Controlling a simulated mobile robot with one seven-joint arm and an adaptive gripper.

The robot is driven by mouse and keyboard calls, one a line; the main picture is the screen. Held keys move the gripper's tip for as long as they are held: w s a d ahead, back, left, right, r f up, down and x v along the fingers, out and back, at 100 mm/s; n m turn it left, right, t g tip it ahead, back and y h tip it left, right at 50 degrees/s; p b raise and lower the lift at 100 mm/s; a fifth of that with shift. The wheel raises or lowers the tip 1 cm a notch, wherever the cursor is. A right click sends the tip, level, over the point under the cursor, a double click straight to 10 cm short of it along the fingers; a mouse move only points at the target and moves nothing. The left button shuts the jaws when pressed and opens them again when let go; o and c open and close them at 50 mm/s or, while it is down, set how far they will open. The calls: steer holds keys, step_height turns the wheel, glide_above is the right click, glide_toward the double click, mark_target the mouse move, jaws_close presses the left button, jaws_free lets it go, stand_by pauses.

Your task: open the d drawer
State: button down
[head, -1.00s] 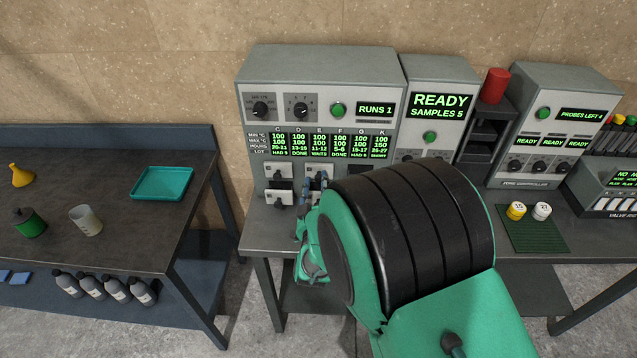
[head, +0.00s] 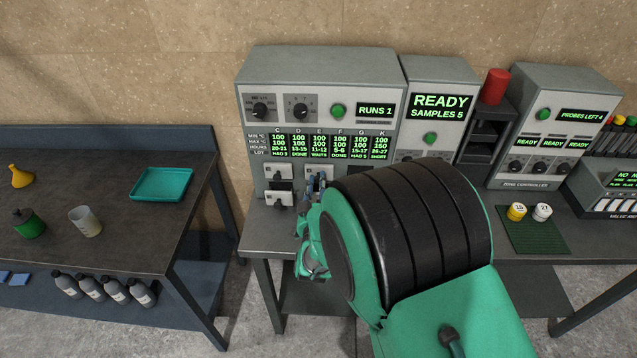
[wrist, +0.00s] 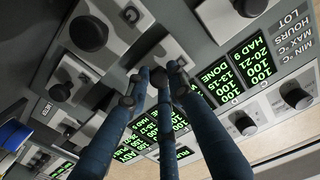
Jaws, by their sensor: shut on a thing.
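The grey press cabinet (head: 380,65) stands at the back of the bench, with a lit display of columns C, D, E, F, G and K. Below it are light drawer fronts with dark knobs: an upper left one (head: 277,171), a lower left one (head: 275,198) and an upper one to their right (head: 315,170). My gripper (head: 317,187) is at the right-hand front, partly hidden by my arm. In the wrist view its blue fingers (wrist: 160,78) close together on a drawer knob, whose shape they mostly cover.
Other knobs (wrist: 88,33) stick out close to the fingers. A sample unit (head: 440,75) stands to the right, then a red cylinder (head: 495,85) and a zone controller (head: 545,115). A separate table (head: 110,245) on the left holds a teal tray (head: 162,171).

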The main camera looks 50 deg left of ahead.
steer(key=shift+r+v, duration=0.2)
steer(key=shift+v, duration=1.8)
steer(key=c, duration=1.5)
jaws_free()
steer(key=shift+c, duration=0.2)
steer(key=shift+s+d+f, duration=0.1)
steer(key=v, duration=1.1)
steer(key=shift+s+d, duration=0.25)
steer(key=shift+w, duration=0.1)
